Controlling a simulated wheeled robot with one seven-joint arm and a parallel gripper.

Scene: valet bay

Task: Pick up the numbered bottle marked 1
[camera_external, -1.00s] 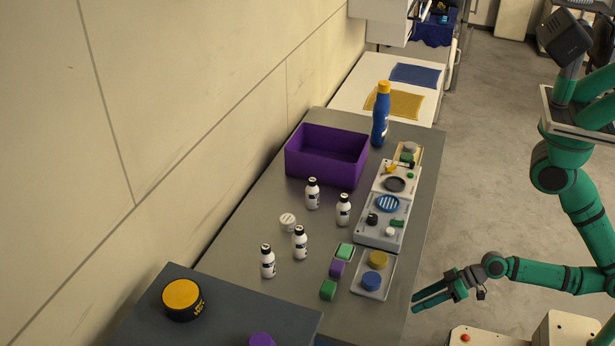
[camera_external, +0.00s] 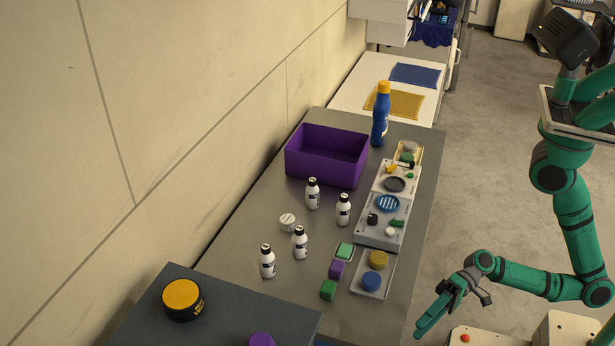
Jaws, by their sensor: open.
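Several small white bottles with black caps stand upright on the grey table: one at the back left (camera_external: 312,195), one at the right (camera_external: 343,211), one in the middle (camera_external: 300,243) and one at the front left (camera_external: 267,262). They have dark label marks, too small to read, so I cannot tell which is marked 1. My gripper (camera_external: 428,324) is open and empty. It is off the right edge of the table, near the front, well apart from the bottles.
A purple bin (camera_external: 327,157) and a tall blue bottle (camera_external: 381,115) stand farther back. Trays with small parts (camera_external: 383,232) line the right side. Green and purple blocks (camera_external: 337,269) and a white round lid (camera_external: 288,222) lie near the bottles. A dark box (camera_external: 230,310) stands at the front.

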